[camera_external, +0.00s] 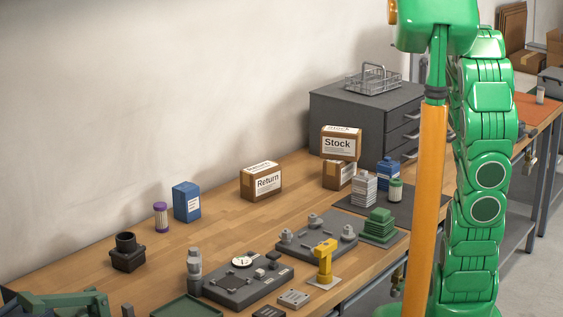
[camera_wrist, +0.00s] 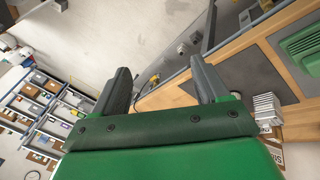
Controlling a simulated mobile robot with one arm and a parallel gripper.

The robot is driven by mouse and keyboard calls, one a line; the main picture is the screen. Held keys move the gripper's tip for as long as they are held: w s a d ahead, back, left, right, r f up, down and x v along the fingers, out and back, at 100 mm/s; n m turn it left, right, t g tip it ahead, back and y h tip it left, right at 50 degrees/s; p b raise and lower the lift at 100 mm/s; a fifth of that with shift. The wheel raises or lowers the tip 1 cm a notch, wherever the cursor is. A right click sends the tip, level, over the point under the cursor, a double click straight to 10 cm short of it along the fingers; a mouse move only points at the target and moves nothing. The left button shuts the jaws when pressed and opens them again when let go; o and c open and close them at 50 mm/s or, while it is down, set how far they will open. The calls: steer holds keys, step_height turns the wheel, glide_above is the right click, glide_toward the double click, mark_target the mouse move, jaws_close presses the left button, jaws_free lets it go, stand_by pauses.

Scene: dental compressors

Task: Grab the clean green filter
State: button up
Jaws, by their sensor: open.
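A green tiered, ribbed stack (camera_external: 380,226), which looks like the green filter, stands on the bench near its front edge in the external view. A green ribbed piece (camera_wrist: 301,48) at the right edge of the wrist view seems to be the same thing, partly cut off. I cannot tell from its surface whether it is clean. My gripper (camera_wrist: 160,66) is open and empty, its two dark fingers wide apart. It is well away from the green piece, which lies to the right of the fingers. The gripper fingers are not visible in the external view.
A pale ribbed stack (camera_external: 363,189), a blue canister (camera_external: 388,172) and a Stock box (camera_external: 341,143) stand behind the green stack. A yellow stand (camera_external: 325,262) and dark fixture plates (camera_external: 247,287) are to its left. A Return box (camera_external: 261,181) stands farther back.

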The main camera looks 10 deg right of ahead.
steer(key=w+d+f+n+t+y, duration=0.1)
steer(key=w+d+n+t, duration=0.2)
steer(key=w, duration=0.9)
steer(key=w+d+n+t, duration=0.1)
steer(key=w+d+t, duration=0.3)
steer(key=w, duration=0.8)
steer(key=n+g+y, duration=0.1)
steer(key=n+y, duration=0.5)
steer(key=y, duration=0.7)
glide_toward(402, 183)
steer(key=w+a+f, duration=0.2)
steer(key=w, duration=0.1)
steer(key=shift+w+a+f, duration=0.1)
steer(key=shift+f, duration=0.2)
steer(key=shift+a+f+y, duration=0.15)
steer(key=shift+a+y, duration=0.25)
steer(key=shift+r+x, duration=0.2)
steer(key=shift+x, duration=3.45)
steer(key=shift+a, duration=0.1)
